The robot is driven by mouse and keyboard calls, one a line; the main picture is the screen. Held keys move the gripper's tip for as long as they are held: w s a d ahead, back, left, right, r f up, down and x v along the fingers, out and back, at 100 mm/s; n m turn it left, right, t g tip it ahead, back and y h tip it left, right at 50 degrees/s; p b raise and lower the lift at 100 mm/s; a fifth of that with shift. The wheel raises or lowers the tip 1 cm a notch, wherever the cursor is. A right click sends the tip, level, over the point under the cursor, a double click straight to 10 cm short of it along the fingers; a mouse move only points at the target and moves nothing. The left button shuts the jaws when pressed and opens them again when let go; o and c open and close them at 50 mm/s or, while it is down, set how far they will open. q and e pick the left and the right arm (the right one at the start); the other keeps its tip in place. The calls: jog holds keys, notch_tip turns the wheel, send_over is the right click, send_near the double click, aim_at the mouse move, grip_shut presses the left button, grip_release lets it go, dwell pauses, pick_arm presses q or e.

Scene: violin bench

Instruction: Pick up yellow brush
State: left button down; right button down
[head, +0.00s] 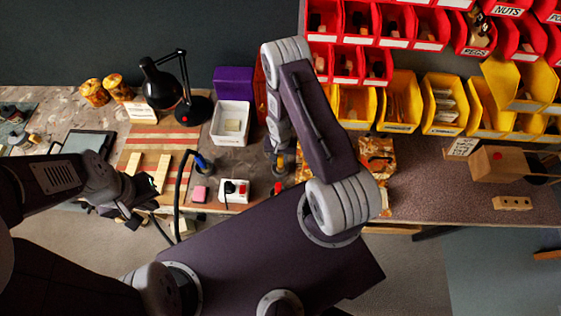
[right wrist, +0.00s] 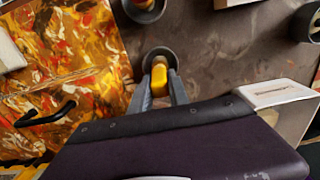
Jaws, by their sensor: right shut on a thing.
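The yellow brush (right wrist: 160,80) shows in the right wrist view as a yellow end between the two fingers of my right gripper (right wrist: 160,95). My right gripper is shut on it. A round dark holder (right wrist: 157,57) lies just beyond the fingertips; I cannot tell whether the brush is still inside it. In the head view my right gripper (head: 278,168) is low over the bench, and the arm partly hides it. My left gripper (head: 136,210) is near the bench's front edge at the left, away from the brush. Its finger opening is unclear.
Another round holder (right wrist: 143,8) with an orange-red thing is beyond the brush. An orange-brown patterned sheet (right wrist: 60,60) lies to its left. Yellow bins (head: 398,100) line the back.

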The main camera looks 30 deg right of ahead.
notch_tip(320, 180, up, 10)
jog(key=p, duration=0.9)
